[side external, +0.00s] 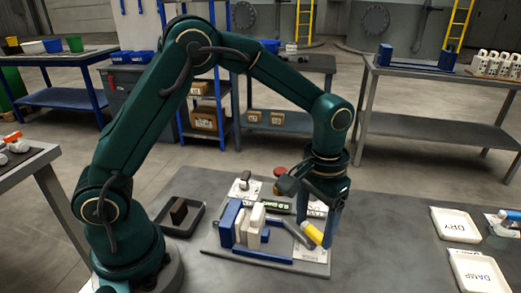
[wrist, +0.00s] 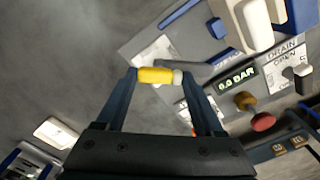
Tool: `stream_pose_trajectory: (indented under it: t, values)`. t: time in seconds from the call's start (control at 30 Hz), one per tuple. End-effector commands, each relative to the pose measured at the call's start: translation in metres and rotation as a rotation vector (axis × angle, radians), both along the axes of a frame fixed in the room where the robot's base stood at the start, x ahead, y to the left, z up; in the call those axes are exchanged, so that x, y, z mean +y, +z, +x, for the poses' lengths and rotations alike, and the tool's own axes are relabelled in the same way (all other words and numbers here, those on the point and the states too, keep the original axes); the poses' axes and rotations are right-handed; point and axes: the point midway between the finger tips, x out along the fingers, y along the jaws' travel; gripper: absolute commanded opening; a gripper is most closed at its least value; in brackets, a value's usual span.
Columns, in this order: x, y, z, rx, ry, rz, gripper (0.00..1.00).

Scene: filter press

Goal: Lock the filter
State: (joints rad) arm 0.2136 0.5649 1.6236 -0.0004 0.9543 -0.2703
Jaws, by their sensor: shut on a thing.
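The filter press stands on a grey base plate (side external: 265,268) in the side view, with blue end plates (side external: 229,222) and white plates (side external: 256,222) between them. A grey lever (side external: 296,231) with a yellow grip (side external: 312,233) runs out at its right; the yellow grip (wrist: 156,75) also shows in the wrist view. My gripper (side external: 325,236) is shut on the yellow grip, its fingers on either side of it. A panel display (wrist: 236,87) reads 0.0 BAR. Labels near it read DRAIN and OPEN. The lever's pivot is hard to make out.
A red knob (wrist: 263,121) and a black-handled valve (side external: 244,182) stand behind the press. A dark tray with a block (side external: 179,212) lies to its left. White DRY (side external: 455,224) and DAMP (side external: 479,273) trays lie at right. The bench between is clear.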

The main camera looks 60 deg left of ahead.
Motion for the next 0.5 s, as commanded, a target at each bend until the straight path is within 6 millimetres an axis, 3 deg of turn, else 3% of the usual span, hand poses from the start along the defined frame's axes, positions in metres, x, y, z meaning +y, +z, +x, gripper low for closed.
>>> stream_pose_trajectory:
  t: [0.5]
  values:
    - [-0.0001,0.0017,0.0009,-0.004,0.473,-0.001,0.00]
